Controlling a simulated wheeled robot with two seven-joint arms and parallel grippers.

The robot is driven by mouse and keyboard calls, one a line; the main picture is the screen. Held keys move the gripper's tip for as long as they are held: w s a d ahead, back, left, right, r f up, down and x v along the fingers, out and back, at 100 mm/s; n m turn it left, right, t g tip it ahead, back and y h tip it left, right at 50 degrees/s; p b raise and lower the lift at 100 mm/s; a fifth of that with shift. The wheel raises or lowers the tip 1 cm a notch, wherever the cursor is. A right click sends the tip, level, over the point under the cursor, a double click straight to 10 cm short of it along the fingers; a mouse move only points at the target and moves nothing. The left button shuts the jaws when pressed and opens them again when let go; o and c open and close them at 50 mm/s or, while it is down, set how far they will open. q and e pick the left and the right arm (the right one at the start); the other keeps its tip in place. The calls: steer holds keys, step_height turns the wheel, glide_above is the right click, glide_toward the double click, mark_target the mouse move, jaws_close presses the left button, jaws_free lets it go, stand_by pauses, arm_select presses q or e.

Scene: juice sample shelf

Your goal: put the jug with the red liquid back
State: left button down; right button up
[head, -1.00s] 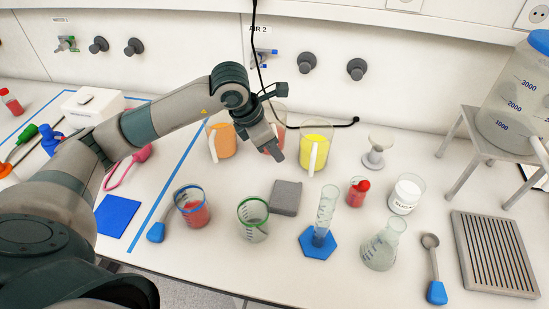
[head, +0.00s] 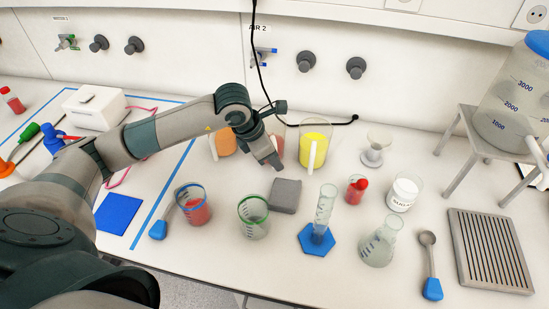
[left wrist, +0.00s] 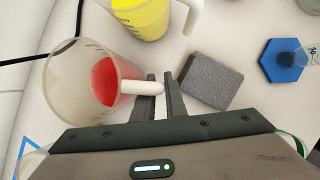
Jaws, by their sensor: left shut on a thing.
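The jug with the red liquid (left wrist: 108,82) is a clear jug with a pale handle, at the left of the left wrist view. My left gripper (left wrist: 168,92) is shut on its handle, one finger on each side. In the head view the left gripper (head: 274,161) hides most of this jug (head: 278,147), which is between the jug with orange liquid (head: 222,144) and the jug with yellow liquid (head: 314,147). I cannot tell whether its base touches the bench. My right gripper is not in view.
A grey block (head: 286,195) lies just in front of the left gripper. A green-rimmed beaker (head: 254,218), a blue-rimmed beaker with red liquid (head: 195,207) and a graduated cylinder (head: 325,212) stand nearer. A black cable (head: 305,124) runs behind the jugs.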

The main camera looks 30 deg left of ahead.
arm_select(q)
steer(key=shift+f, duration=0.1)
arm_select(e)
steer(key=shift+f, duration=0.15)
arm_select(q)
steer(key=c, duration=2.1)
jaws_free()
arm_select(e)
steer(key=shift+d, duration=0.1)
arm_select(q)
steer(key=shift+r, duration=0.2)
